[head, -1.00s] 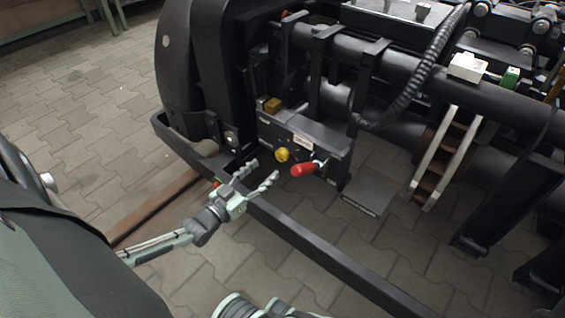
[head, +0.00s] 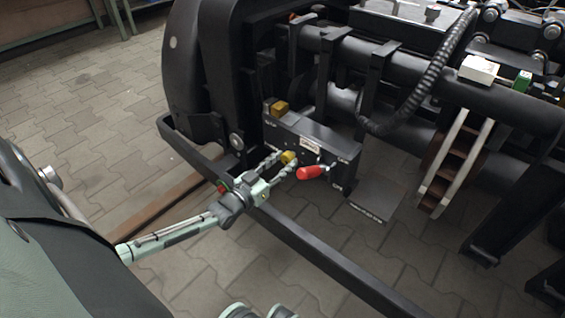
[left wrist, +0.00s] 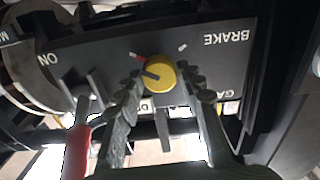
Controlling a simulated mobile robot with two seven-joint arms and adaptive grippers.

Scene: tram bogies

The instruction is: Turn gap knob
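The yellow round knob (left wrist: 160,73) sits on the front of a dark control box (head: 312,135), and it also shows in the head view (head: 289,157). It has a dark pointer line; a red mark and a white mark lie on the panel beside it. My left gripper (head: 283,157) is at the knob. In the left wrist view its two fingers (left wrist: 162,80) are apart, one on each side of the knob, with narrow gaps; contact cannot be told. My right gripper does not show.
A red-handled lever (head: 313,172) sticks out right of the knob, and shows close beside a finger in the left wrist view (left wrist: 77,150). A black frame bar (head: 300,238) runs below my left gripper. A brass-coloured block (head: 280,107) sits on the box's left end.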

